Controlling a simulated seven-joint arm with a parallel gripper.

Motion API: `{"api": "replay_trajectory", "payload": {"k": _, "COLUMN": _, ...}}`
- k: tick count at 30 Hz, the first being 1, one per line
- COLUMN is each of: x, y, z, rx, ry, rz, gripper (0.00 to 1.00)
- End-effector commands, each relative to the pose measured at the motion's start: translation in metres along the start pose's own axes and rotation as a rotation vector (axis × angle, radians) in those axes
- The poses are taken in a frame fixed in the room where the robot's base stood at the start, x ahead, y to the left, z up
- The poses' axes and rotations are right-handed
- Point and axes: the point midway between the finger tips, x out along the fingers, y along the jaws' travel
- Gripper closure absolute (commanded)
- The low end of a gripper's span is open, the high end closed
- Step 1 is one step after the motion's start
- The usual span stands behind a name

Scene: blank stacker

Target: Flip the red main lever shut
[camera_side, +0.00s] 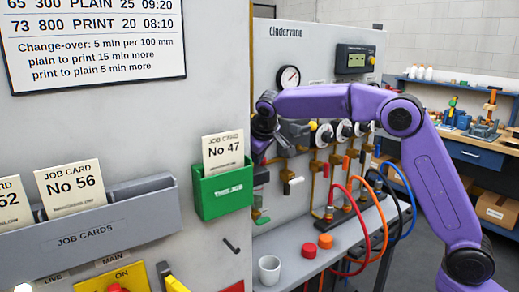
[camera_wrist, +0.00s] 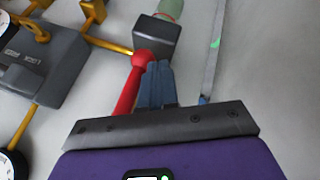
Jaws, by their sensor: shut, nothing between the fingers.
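The red lever (camera_wrist: 130,88) shows in the wrist view as a red bar with a rounded upper end, beside a dark block (camera_wrist: 156,36). Its lower end is hidden behind the body of my gripper. The blue fingers of my gripper (camera_wrist: 157,72) are shut together and empty, just right of the lever. They overlap or nearly meet its rounded end in the picture; I cannot tell whether they touch. In the side view my gripper (camera_side: 263,130) is close to the machine panel, partly hidden by the near wall's edge, and I cannot make out the lever clearly.
Orange-brown pipes (camera_wrist: 107,46) and a grey housing (camera_wrist: 40,62) lie left of the lever. A green card holder (camera_side: 222,192) stands near my gripper.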

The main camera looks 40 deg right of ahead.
Motion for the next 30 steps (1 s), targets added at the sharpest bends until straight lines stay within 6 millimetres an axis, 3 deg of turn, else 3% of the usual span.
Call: {"api": "replay_trajectory", "payload": {"k": 30, "x": 0.0083, "y": 0.0057, "z": 0.0043, "rx": -0.047, "ry": -0.026, "rz": 0.076, "gripper": 1.00}}
